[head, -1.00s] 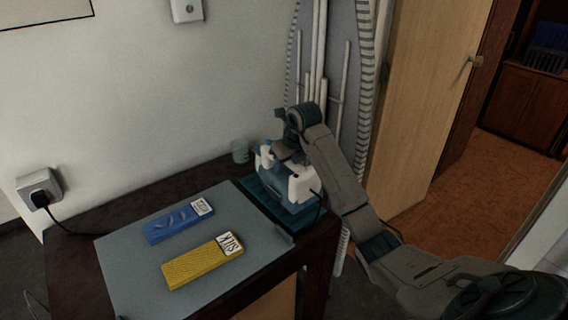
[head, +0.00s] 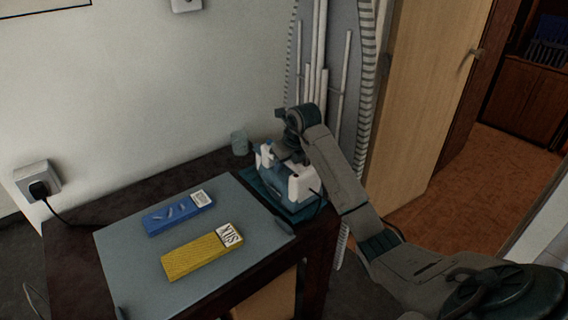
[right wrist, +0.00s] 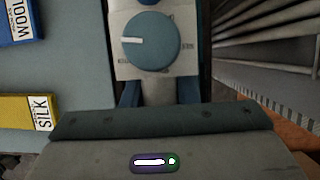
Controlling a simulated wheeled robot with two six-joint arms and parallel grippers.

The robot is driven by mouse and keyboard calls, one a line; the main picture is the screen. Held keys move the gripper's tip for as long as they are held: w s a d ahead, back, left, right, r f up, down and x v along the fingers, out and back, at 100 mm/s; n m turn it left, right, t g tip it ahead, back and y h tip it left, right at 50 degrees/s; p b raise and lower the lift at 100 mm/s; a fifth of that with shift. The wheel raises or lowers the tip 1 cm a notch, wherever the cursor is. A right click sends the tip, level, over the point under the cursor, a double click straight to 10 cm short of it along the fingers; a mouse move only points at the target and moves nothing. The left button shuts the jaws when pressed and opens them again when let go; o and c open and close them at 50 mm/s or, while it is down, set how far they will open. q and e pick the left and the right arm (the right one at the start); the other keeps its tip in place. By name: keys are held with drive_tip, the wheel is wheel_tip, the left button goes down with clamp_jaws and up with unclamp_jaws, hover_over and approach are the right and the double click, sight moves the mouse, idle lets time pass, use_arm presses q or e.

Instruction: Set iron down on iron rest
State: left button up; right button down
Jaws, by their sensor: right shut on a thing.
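The iron (head: 303,185) is white and blue. In the head view it is at the right end of the table, over the teal iron rest (head: 256,188). The iron's underside looks very near or on the rest; I cannot tell if they touch. My right gripper (head: 291,158) reaches down from above and is shut on the iron. In the right wrist view the iron's blue dial (right wrist: 152,41) and white body lie just beyond the gripper; the fingertips are mostly hidden there. My left gripper is not in view.
A grey mat (head: 135,255) on the dark table holds a blue WOOL box (head: 172,217) and a yellow SILK box (head: 195,257). A small cup (head: 239,143) stands behind the rest. An ironing board (head: 369,70) leans behind. A cord runs to the wall socket (head: 38,181).

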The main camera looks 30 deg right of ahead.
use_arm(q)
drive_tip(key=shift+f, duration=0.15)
use_arm(e)
drive_tip(key=shift+f, duration=0.15)
idle(0.4)
drive_tip(key=c, duration=1.1)
unclamp_jaws()
drive_tip(key=shift+s+a, duration=0.1)
drive_tip(key=shift+o, duration=0.2)
drive_tip(key=shift+f, duration=0.25)
drive_tip(key=shift+r, duration=0.3)
drive_tip(key=v, duration=1)
drive_tip(key=shift+s+r+b, duration=0.1)
drive_tip(key=shift+r+b, duration=0.2)
drive_tip(key=shift+b, duration=0.05)
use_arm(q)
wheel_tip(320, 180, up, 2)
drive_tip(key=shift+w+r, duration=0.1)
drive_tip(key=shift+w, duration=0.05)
